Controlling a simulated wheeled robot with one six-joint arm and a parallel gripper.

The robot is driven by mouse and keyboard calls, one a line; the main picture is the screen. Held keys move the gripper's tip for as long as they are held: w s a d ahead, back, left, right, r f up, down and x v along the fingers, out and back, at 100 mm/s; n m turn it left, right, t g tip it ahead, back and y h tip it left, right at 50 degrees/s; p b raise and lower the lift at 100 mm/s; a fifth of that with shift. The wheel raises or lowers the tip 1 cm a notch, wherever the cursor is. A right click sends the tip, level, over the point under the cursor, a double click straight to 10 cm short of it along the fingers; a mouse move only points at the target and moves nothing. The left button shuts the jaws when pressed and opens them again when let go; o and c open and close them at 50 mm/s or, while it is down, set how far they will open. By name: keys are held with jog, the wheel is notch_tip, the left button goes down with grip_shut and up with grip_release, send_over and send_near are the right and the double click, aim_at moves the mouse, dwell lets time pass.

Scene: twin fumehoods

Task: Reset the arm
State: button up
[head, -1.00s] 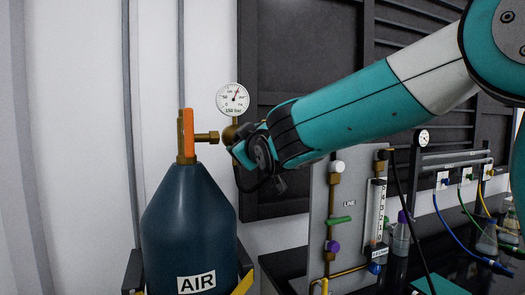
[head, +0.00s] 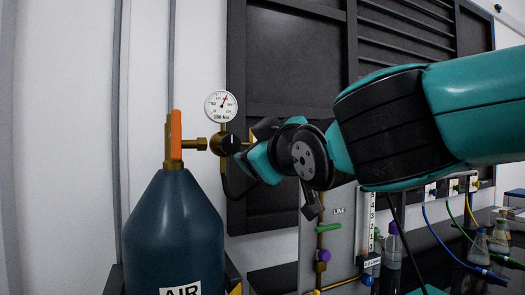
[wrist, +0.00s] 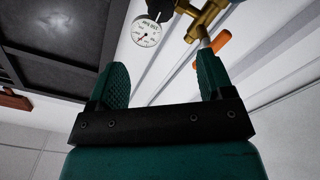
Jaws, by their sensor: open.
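My gripper (wrist: 162,64) is open, with two teal ribbed fingers spread apart and nothing between them in the wrist view. In the head view my arm comes in from the right, and its wrist end is close to the brass regulator (head: 201,143) of the air cylinder. The fingers are mostly hidden there. The regulator's dark knob (head: 229,144) is beside my wrist end; I cannot tell whether they touch. In the wrist view the brass fitting (wrist: 207,18) and the orange handle (wrist: 222,42) lie beyond the fingertips, near the right finger.
The blue AIR cylinder (head: 174,235) stands at left, with a pressure gauge (head: 221,106) above its regulator. Behind my arm are a grey LINE panel (head: 338,240) with valves, flasks (head: 478,245) and coloured hoses. Bare wall lies left of the cylinder.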

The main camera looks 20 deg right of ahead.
jog(key=s+a+f+g+y, duration=0.15)
jog(key=f+g, duration=0.25)
jog(key=f, duration=0.4)
jog(key=s+a+f+g+y, duration=0.1)
jog(key=s+a+f+g, duration=0.2)
jog(key=f, duration=0.6)
jog(key=s+f+g+y, duration=0.1)
jog(key=s+f+g, duration=0.3)
jog(key=s, duration=0.4)
jog(key=s+f+g, duration=0.5)
jog(key=s+g, duration=0.2)
jog(key=s, duration=0.1)
jog(key=shift+a+f+y, duration=0.2)
jog(key=shift+f+y, duration=0.05)
jog(key=shift+y, duration=0.1)
dwell(0.5)
